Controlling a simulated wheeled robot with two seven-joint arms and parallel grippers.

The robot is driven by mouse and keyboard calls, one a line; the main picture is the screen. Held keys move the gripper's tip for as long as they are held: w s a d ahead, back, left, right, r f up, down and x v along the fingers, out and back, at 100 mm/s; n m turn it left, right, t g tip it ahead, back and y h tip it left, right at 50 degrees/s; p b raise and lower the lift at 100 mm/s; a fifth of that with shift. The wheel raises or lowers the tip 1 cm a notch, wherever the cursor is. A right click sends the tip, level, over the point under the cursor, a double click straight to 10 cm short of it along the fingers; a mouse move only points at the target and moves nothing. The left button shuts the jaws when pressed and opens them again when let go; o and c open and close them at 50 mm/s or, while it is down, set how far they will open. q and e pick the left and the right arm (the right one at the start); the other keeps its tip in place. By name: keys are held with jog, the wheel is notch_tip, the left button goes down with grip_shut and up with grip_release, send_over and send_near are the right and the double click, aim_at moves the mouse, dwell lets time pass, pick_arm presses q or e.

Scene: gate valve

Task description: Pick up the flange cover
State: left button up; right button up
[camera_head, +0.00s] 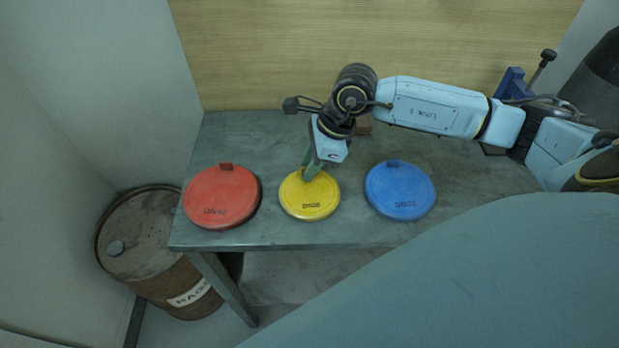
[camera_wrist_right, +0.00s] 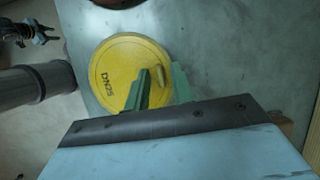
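A yellow round flange cover (camera_head: 311,201) marked DN25 lies flat on the grey metal table (camera_head: 290,237), between a red cover (camera_head: 222,200) and a blue cover (camera_head: 402,194). My right gripper (camera_head: 310,166) points down over the far edge of the yellow cover. In the right wrist view its two green fingers (camera_wrist_right: 160,70) stand apart, over the right part of the yellow cover (camera_wrist_right: 118,72). A small raised yellow tab shows beside and between the fingers; I cannot tell if they touch it. My left gripper is not in view.
The red and blue covers each have a tab at the far side. A rusty barrel (camera_head: 150,245) stands on the floor left of the table. The table behind the red cover is clear.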

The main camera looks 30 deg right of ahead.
grip_shut()
jog(key=shift+r, duration=0.1)
